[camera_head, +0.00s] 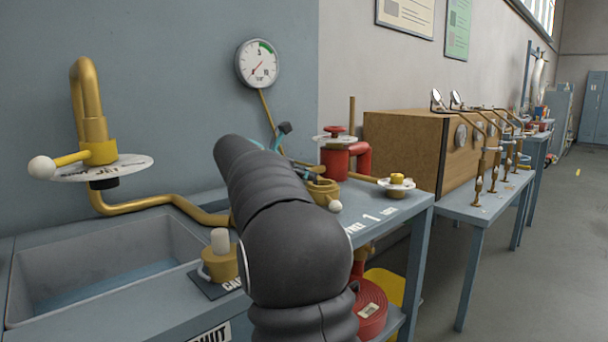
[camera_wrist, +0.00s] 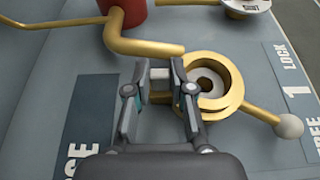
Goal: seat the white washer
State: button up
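A round brass cup (camera_wrist: 234,97) with a lever ending in a white ball (camera_wrist: 289,126) sits on the bench, and it also shows in the head view (camera_head: 322,190). Inside it is a pale ring (camera_wrist: 197,75) around a dark hole; I cannot tell whether this is the white washer or part of the cup. My gripper (camera_wrist: 160,66) is just left of the cup's opening in the wrist view, with its fingers apart. A small whitish piece (camera_wrist: 160,73) shows between the fingertips. I cannot tell whether it is gripped. My dark arm hides most of the gripper in the head view.
A brass pipe (camera_wrist: 140,45) crosses close beyond the fingertips. A red fitting (camera_head: 335,160) stands behind the cup. A brass fitting with a white cylinder (camera_head: 220,241) stands left of my arm, beside a sink (camera_head: 100,265). A wooden case (camera_head: 400,145) stands at right.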

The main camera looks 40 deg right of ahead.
jog(key=o, duration=0.4)
jog(key=shift+d+f, duration=0.1)
jog(key=shift+f, duration=0.15)
jog(key=v, duration=1.2)
jog(key=shift+w+r, duration=0.1)
jog(key=shift+r, duration=0.2)
